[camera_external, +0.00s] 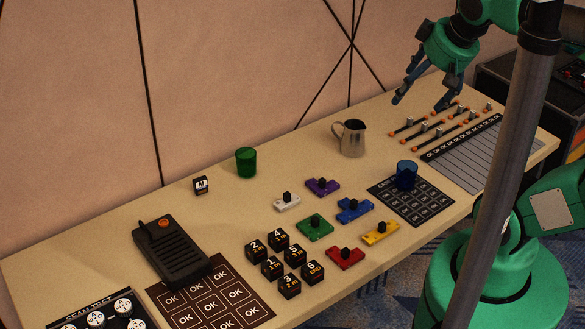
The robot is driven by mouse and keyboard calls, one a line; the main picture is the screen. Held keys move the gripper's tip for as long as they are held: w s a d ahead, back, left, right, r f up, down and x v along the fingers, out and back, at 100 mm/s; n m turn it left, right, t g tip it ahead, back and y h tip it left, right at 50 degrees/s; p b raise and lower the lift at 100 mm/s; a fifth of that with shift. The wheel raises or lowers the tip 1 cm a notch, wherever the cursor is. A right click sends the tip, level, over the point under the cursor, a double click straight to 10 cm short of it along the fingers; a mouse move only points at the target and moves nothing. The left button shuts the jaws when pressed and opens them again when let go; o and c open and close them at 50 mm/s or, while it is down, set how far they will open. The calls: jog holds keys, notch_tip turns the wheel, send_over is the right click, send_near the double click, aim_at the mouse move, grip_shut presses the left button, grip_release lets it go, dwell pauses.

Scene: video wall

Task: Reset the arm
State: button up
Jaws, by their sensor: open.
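My gripper (422,98) is at the upper right, above the far right part of the table. Its two dark fingers point down and are spread apart, with nothing between them. The green arm comes in from the top right, partly hidden by a grey column. Below and to the right of the fingers is a slider panel (441,129) with orange-ended rails. I cannot tell the exact height of the fingers over it.
A metal pitcher (354,139) stands left of my gripper. A blue cup (406,175) stands on a dark grid mat (428,207). A green cup (246,162), coloured blocks, numbered cubes and a black handset (172,252) lie farther left. A wall runs along the back.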

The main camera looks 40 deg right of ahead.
notch_tip(320, 180, down, 5)
jog(key=b, duration=0.4)
jog(key=shift+f, duration=0.15)
